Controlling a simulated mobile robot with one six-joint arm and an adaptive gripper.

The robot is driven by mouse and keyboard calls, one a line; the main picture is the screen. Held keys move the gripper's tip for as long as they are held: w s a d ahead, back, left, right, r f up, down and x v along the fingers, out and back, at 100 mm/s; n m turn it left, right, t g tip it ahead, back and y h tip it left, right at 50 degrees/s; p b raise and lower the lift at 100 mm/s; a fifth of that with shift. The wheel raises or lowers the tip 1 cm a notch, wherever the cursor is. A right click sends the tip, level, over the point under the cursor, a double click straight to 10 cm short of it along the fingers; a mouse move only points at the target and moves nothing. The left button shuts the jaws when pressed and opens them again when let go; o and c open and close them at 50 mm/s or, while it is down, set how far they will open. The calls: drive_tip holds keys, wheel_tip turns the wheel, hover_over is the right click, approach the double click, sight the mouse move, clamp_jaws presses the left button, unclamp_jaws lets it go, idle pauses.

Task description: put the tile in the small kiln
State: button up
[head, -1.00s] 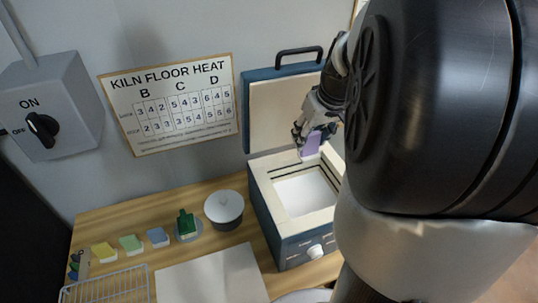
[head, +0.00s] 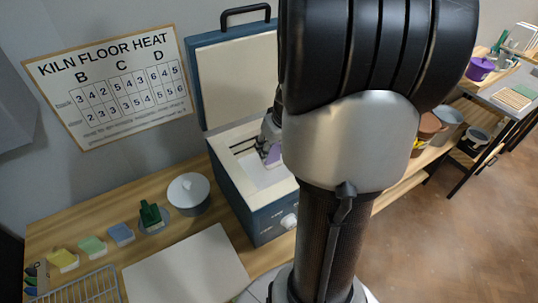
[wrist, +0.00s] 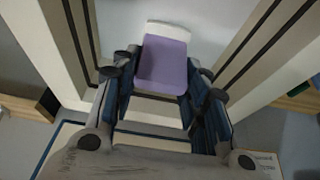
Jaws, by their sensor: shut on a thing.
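The purple tile (head: 273,154) is held in my gripper (head: 268,142), inside the mouth of the open small kiln (head: 262,222). In the wrist view the tile (wrist: 163,62) has a purple face and a pale far end. My gripper (wrist: 158,88) is shut on its sides. The kiln's pale inner walls (wrist: 68,45) rise on both sides of the tile. I cannot tell whether the tile touches the kiln floor. My arm hides the kiln's right side in the head view. The kiln lid (head: 238,82) stands raised at the back.
A chart (head: 112,85) headed "Kiln floor heat" hangs on the wall.

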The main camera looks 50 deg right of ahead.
sight(271, 154)
drive_tip(key=shift+f+b, duration=0.55)
drive_tip(key=shift+f, duration=1.15)
drive_tip(key=shift+f, duration=0.2)
drive_tip(key=o, duration=1.1)
drive_tip(key=shift+r, duration=0.1)
drive_tip(key=shift+r, duration=0.2)
drive_tip(key=p+v, duration=0.3)
drive_tip(key=v, duration=0.8)
drive_tip(key=shift+r+p, duration=0.3)
drive_tip(key=shift+r, duration=0.1)
